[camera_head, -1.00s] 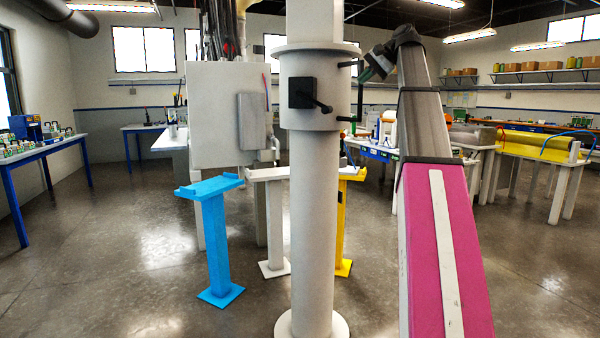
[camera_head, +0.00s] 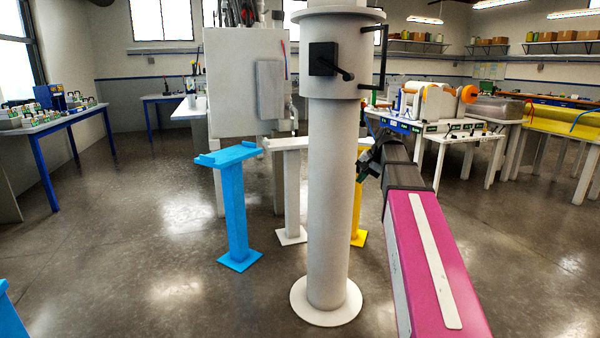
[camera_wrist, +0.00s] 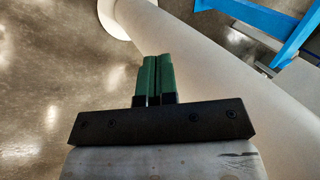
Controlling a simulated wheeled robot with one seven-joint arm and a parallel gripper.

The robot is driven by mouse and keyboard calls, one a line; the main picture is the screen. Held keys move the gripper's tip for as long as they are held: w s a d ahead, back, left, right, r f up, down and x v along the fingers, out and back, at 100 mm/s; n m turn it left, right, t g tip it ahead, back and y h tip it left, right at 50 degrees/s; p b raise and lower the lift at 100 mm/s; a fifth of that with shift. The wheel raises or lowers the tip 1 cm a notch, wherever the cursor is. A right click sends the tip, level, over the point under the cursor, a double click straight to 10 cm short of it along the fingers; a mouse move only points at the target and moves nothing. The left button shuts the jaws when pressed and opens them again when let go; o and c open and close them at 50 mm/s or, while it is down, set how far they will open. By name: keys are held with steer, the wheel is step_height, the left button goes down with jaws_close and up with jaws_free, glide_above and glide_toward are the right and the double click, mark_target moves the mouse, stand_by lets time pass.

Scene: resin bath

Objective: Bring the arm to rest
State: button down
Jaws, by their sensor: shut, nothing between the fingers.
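My arm (camera_head: 428,240), with a pink sleeve, reaches forward at the right in the head view. My gripper (camera_head: 366,166) is at its far end, small and partly hidden, just right of a pale column. In the wrist view my gripper (camera_wrist: 157,58) shows two green fingers side by side, shut with nothing between them. The floor and the pale column lie beyond the fingertips.
The pale column (camera_head: 330,210) with a round base stands close beside my gripper. Blue (camera_head: 236,210) and white (camera_head: 290,190) stands are left of it. Benches stand at the left (camera_head: 60,125) and right (camera_head: 460,135). The front left floor is mostly clear.

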steer(key=s+a+f+n+h, duration=0.1)
steer(key=s+f, duration=0.6)
steer(key=f, duration=0.4)
steer(key=s+a+f+n+g+h, duration=0.1)
steer(key=s+f+n+h, duration=0.1)
steer(key=s+f, duration=0.6)
steer(key=s+a+f+n+g+h, duration=0.1)
steer(key=s+f, duration=0.6)
steer(key=f, duration=0.8)
steer(key=shift+s+a+f+n+h, duration=0.2)
steer(key=shift+s+a+n+h, duration=0.15)
steer(key=shift+h, duration=0.15)
